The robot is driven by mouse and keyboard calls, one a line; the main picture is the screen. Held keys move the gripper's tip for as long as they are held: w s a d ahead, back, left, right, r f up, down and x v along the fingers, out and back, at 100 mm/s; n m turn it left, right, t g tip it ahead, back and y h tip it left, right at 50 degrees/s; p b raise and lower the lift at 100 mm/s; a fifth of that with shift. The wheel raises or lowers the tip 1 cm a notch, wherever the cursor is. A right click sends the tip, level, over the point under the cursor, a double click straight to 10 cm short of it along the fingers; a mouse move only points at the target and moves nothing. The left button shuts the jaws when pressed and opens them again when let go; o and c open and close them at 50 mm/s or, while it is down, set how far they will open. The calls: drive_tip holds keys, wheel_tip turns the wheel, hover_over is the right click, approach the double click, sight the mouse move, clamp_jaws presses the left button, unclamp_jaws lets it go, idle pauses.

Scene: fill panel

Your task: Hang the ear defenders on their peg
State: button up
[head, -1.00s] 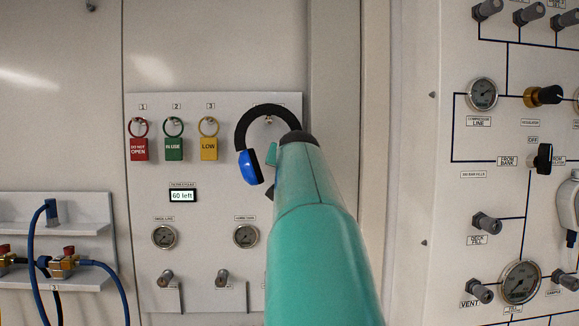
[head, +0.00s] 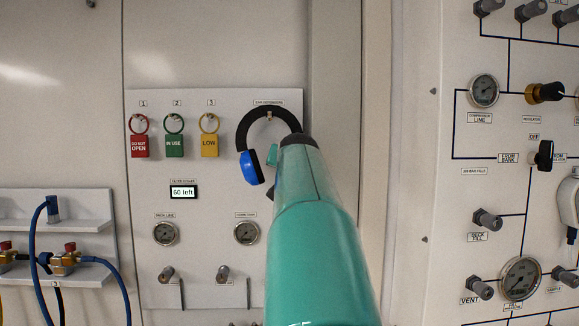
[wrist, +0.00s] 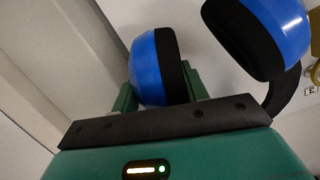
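The ear defenders (head: 250,168), with a black headband and blue cups, are upright in front of the back panel in the head view. The peg (head: 269,115) with its label above shows inside the arch, just under the top of the band. I cannot tell whether the band touches the peg. My gripper (wrist: 160,72) has its green fingers on both sides of one blue cup (wrist: 148,72) in the wrist view and is shut on it. The other cup (wrist: 268,35) is at the upper right there. My arm hides the second cup in the head view.
Red (head: 139,146), green (head: 174,146) and yellow (head: 209,145) tags hang left of the ear defenders. Gauges (head: 246,232) and knobs sit below. A gauge panel (head: 500,190) stands close on the right. Blue hoses (head: 105,265) are at the lower left.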

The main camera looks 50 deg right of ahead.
drive_tip(key=o, duration=0.5)
drive_tip(key=v, duration=1.3)
drive_tip(key=shift+s+a+r, duration=0.1)
drive_tip(key=shift+s+a, duration=0.1)
drive_tip(key=shift+a, duration=0.15)
drive_tip(key=w+a+f+n+y, duration=0.2)
drive_tip(key=a+f+n+y, duration=0.15)
drive_tip(key=a+f, duration=0.7)
drive_tip(key=w+a+f+n+y, duration=0.3)
drive_tip(key=a+f+y, duration=0.1)
drive_tip(key=a+f, duration=0.6)
drive_tip(key=s+a+f+n+g+y, duration=0.1)
drive_tip(key=s+a+f+n, duration=0.1)
drive_tip(key=a+f, duration=0.4)
drive_tip(key=s+a+f+n+g+y, duration=0.1)
drive_tip(key=s+a+f+n+g, duration=0.1)
drive_tip(key=s+a+f, duration=0.3)
drive_tip(key=s+a+f+n+g+y, duration=0.1)
drive_tip(key=s+a+f+n+y, duration=0.1)
drive_tip(key=a+f, duration=0.6)
drive_tip(key=shift+s+f+n+g, duration=0.15)
drive_tip(key=shift+s+n+g, duration=0.3)
drive_tip(key=shift+s, duration=0.3)
